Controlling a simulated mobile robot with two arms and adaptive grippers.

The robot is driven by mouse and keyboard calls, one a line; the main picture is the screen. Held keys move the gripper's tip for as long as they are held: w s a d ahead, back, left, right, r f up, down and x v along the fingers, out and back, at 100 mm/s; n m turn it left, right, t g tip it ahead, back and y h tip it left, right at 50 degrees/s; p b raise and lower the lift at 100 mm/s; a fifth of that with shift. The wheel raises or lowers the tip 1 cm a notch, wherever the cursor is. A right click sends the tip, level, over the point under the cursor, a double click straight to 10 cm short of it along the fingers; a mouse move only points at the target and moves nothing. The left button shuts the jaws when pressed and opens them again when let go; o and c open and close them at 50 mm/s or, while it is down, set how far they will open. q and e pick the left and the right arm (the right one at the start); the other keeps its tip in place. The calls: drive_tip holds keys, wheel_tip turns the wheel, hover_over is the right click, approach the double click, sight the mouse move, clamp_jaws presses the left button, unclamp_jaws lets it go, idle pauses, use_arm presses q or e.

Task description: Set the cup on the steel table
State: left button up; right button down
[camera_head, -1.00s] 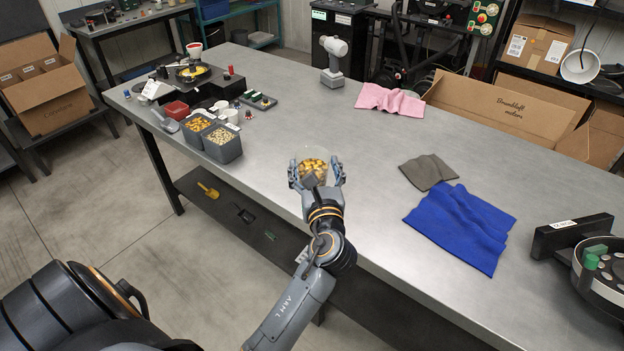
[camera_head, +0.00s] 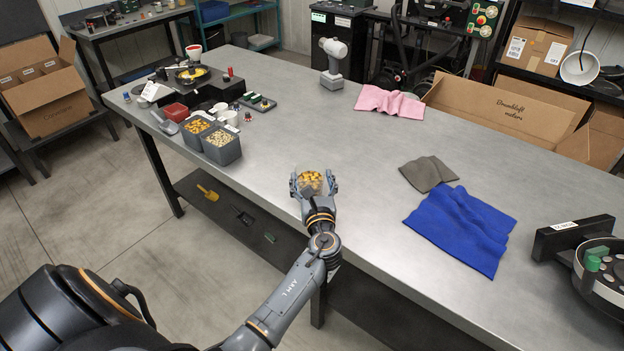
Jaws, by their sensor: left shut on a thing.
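A clear cup (camera_head: 311,177) filled with yellow-orange seeds sits between the fingers of my left gripper (camera_head: 314,186), which is shut on it. The cup looks upright, over the near edge of the steel table (camera_head: 350,130). I cannot tell whether its base touches the tabletop, since the gripper hides its lower part. My right gripper is not in view.
Two grey bins of seeds (camera_head: 222,148), a red container (camera_head: 177,111) and small parts stand at the left. A blue cloth (camera_head: 462,228), a grey cloth (camera_head: 429,173) and a pink cloth (camera_head: 389,102) lie to the right. The table's middle is clear.

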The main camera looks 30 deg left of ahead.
use_arm(q)
drive_tip(key=shift+f, duration=0.1)
drive_tip(key=o, duration=1.3)
drive_tip(key=shift+r, duration=0.2)
drive_tip(key=b+v, duration=0.2)
drive_tip(key=v, duration=1)
drive_tip(key=shift+f, duration=0.1)
